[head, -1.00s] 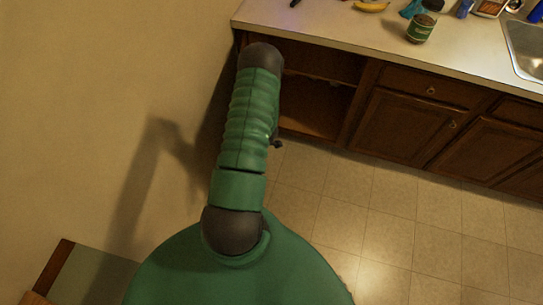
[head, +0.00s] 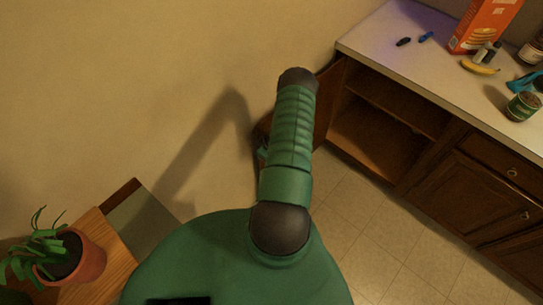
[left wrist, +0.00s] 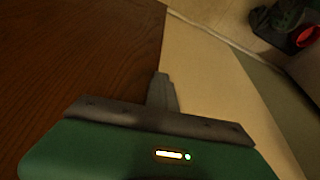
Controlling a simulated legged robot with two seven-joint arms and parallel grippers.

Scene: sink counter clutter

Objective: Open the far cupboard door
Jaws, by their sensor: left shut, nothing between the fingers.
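The far cupboard door (head: 327,100) stands swung wide out from the cabinet's far left end, close to the wall. My left arm hides much of its middle. The cupboard interior (head: 385,125) is exposed, with a shelf and an empty-looking lower space. In the left wrist view the brown wooden door face (left wrist: 80,60) fills the left side. My left gripper (left wrist: 162,80) is shut and empty, its fingertips close to the door's edge; contact cannot be told. In the head view the gripper is mostly hidden behind my arm. My right gripper is not in view.
The counter (head: 385,38) holds an orange box (head: 485,25), a banana (head: 480,67) and a green can (head: 522,106). A potted plant (head: 80,255) stands on a wooden surface at lower left. The beige wall (head: 150,90) is close on the left. Tiled floor (head: 370,235) is clear.

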